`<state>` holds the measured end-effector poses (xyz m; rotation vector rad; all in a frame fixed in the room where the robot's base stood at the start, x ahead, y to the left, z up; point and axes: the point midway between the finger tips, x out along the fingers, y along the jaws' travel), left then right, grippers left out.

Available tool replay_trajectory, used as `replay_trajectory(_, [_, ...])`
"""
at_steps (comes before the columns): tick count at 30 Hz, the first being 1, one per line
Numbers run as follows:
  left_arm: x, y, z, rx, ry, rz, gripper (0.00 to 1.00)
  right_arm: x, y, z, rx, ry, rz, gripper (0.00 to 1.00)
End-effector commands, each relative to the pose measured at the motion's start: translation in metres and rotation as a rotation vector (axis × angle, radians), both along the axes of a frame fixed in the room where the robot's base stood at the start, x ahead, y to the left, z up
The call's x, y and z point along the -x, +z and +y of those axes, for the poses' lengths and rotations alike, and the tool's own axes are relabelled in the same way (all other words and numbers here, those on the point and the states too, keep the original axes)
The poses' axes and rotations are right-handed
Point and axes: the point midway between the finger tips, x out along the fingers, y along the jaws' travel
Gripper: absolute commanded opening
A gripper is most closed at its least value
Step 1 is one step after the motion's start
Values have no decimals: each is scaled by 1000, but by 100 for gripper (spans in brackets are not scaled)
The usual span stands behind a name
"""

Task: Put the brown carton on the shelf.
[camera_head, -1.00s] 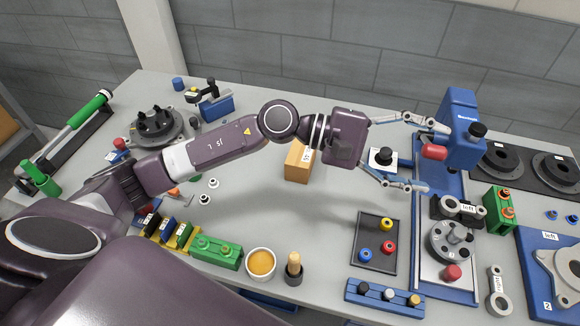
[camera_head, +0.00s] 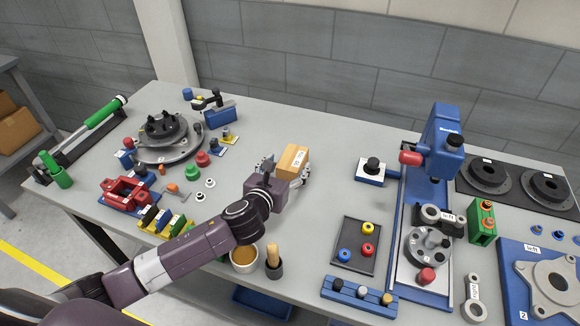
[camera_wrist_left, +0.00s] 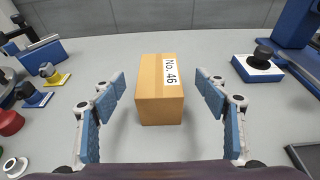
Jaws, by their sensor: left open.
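The brown carton (camera_head: 293,159) stands upright on the grey bench near the middle of the head view. In the left wrist view the carton (camera_wrist_left: 160,92) is centred and has a white "No. 46" label. My left gripper (camera_head: 285,167) is open, low over the bench on the carton's near side. In the left wrist view a blue-padded finger is on each side of the carton, with a visible gap on both sides. A grey shelf (camera_head: 33,82) stands at the far left, partly cut off, with brown boxes on it. My right gripper is not in view.
Left of the carton are red and green knobs (camera_head: 203,158), a blue clamp block (camera_head: 219,117) and a round fixture (camera_head: 165,140). A blue press (camera_head: 440,150) stands to the right. A cup (camera_head: 244,258) is near the front edge. The bench behind the carton is clear.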

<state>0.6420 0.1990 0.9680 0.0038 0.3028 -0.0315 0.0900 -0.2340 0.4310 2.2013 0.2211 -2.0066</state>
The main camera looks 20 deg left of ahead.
Motion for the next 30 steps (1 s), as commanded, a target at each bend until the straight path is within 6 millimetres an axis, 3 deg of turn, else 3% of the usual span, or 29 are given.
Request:
replay_trajectory(15, [-48,-20,1,0,-1,-2,67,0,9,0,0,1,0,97])
replay_trajectory(25, [-53,-22,0,0,-2,-2,67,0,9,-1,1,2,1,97])
replay_trajectory(30, [-53,-22,1,-1,-3,-2,51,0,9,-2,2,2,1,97])
